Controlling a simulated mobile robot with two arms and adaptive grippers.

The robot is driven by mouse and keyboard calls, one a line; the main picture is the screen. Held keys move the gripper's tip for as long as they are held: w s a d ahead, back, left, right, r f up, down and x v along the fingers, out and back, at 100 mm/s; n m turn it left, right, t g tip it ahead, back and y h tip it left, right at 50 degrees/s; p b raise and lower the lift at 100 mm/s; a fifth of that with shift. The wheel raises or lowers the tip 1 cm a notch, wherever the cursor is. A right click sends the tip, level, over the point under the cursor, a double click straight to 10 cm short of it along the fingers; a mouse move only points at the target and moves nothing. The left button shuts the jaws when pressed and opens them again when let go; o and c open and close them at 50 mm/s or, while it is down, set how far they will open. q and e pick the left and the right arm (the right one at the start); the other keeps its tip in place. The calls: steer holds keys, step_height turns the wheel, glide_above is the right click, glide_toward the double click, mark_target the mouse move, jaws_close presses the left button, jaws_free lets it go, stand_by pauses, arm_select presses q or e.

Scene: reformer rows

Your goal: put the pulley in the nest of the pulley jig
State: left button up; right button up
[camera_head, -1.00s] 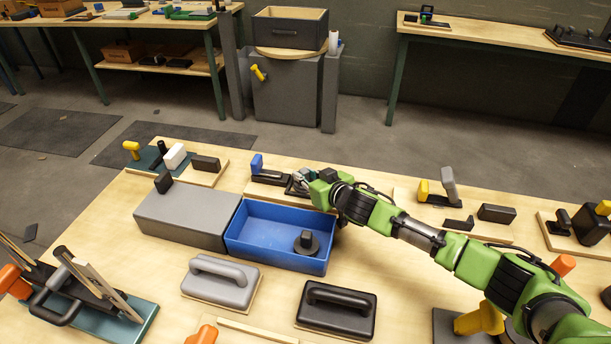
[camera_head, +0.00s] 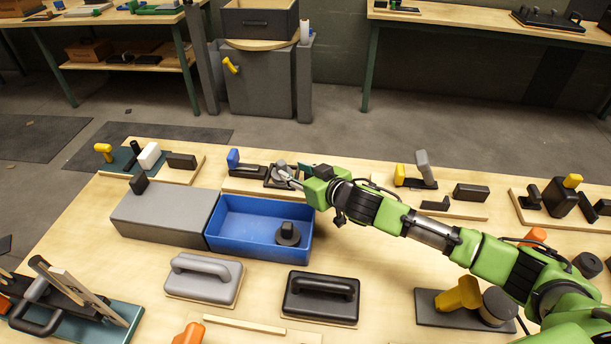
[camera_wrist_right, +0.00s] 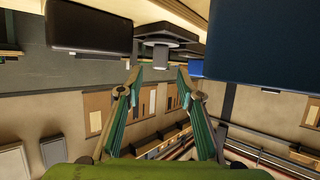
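A grey pulley (camera_head: 281,171) with an upright stub sits on the dark square nest of the pulley jig (camera_head: 248,171), at the back of the table; whether it is fully seated I cannot tell. The jig has a blue-handled clamp (camera_head: 233,157). My right gripper (camera_head: 292,180) is just right of the pulley. In the right wrist view its fingers (camera_wrist_right: 160,74) are spread and empty, and the pulley's disc and stub (camera_wrist_right: 161,53) show just beyond the tips, apart from them. A similar dark part (camera_head: 288,234) with a knob lies in the blue bin (camera_head: 222,243). My left gripper is out of view.
The blue bin stands close in front of the jig, beside a grey box (camera_head: 165,215). Two handled blocks, grey (camera_head: 203,280) and black (camera_head: 320,298), lie nearer. Other fixtures stand at the back left (camera_head: 150,158) and back right (camera_head: 440,195).

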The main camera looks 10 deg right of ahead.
steer(key=v, duration=0.4)
steer(key=shift+s+d+r, duration=0.15)
steer(key=shift+s+r, duration=0.05)
steer(key=shift+s, duration=0.15)
